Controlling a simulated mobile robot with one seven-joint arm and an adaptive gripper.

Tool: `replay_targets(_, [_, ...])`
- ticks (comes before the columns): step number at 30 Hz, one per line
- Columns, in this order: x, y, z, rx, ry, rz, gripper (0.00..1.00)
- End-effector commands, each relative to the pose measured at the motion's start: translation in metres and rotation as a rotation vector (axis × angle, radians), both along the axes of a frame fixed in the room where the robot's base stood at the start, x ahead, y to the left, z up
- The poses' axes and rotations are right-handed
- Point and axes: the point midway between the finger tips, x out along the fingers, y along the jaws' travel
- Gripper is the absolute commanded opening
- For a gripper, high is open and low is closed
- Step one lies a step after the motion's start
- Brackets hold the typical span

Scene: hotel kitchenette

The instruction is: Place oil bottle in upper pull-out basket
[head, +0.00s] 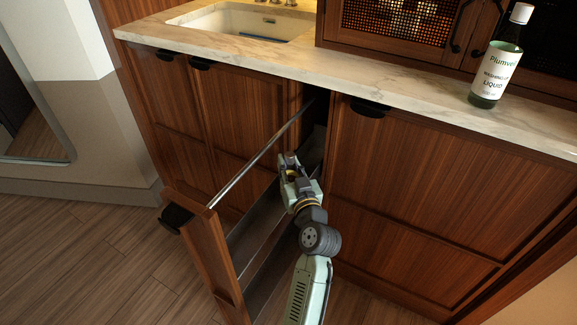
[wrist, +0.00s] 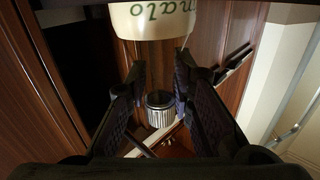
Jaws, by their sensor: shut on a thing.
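My gripper (head: 290,163) is over the opened pull-out unit, near the cabinet opening. In the wrist view, my gripper (wrist: 160,85) is shut on the neck of a bottle, taken as the oil bottle (wrist: 152,20), with a cream label and partly cut-off dark lettering. Its ribbed silvery cap (wrist: 160,100) lies between and beyond the fingers. In the head view I cannot make out the bottle; my gripper and arm cover that spot. The pull-out's wooden front (head: 208,250) stands out to the left, with a metal rail (head: 258,158) and dark basket walls (head: 255,220) behind it.
A green washing-up liquid bottle (head: 497,68) with a white cap stands on the marble counter (head: 420,92). A sink (head: 245,22) is at the back left. Closed cabinet doors (head: 430,190) flank the opening. The wooden floor (head: 90,250) at left is clear.

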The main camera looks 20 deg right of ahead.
Motion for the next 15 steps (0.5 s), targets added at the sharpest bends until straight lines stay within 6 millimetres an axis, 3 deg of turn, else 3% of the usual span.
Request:
replay_targets(4, [0.0002,0.0002,-0.0030,-0.001,-0.003,0.001,0.00])
replay_targets(5, [0.0002,0.0003,-0.0028,0.000,0.000,0.001,0.24])
replay_targets(13, [0.0002,0.0002,-0.0026,0.001,0.000,0.000,0.42])
replay_targets(15, [0.0002,0.0002,-0.0026,0.001,0.000,0.000,0.42])
